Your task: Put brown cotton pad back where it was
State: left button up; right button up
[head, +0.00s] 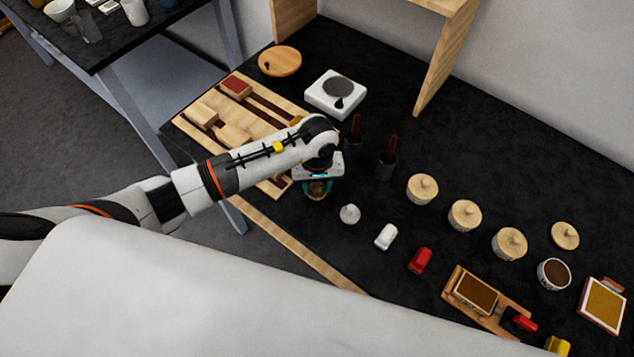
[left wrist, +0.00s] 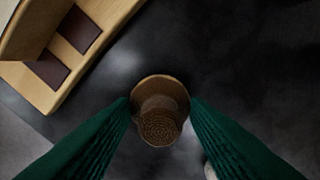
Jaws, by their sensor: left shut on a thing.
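My left gripper (head: 317,190) is shut on a small round brown thing, which looks like the brown cotton pad (head: 316,187). In the left wrist view the brown cotton pad (left wrist: 159,112) shows a wide round rim and a narrower textured knob, between the two green fingers (left wrist: 160,110). The gripper is low over the black worktop, just right of the slatted wooden rack (head: 186,123); I cannot tell whether the pad touches the worktop. My right gripper is not in view.
A pale knobbed piece (head: 349,214), a white block (head: 386,236) and a red block (head: 420,260) run to the lower right. Two dark upright holders (head: 386,166) stand behind the gripper. Several lidded jars (head: 422,188) stand farther right. Bare worktop lies around the gripper's right side.

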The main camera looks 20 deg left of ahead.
aim_at(317, 184)
pick_arm(q)
jog(key=o, duration=0.9)
jog(key=shift+f, duration=0.1)
jog(key=shift+c, duration=0.2)
jog(key=shift+o, duration=0.4)
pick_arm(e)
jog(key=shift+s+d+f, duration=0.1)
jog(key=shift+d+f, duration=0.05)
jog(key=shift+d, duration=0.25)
pick_arm(q)
notch_tip(317, 184, up, 12)
jog(key=b, duration=0.3)
jog(key=shift+r+b, duration=0.2)
jog(key=shift+b, duration=0.15)
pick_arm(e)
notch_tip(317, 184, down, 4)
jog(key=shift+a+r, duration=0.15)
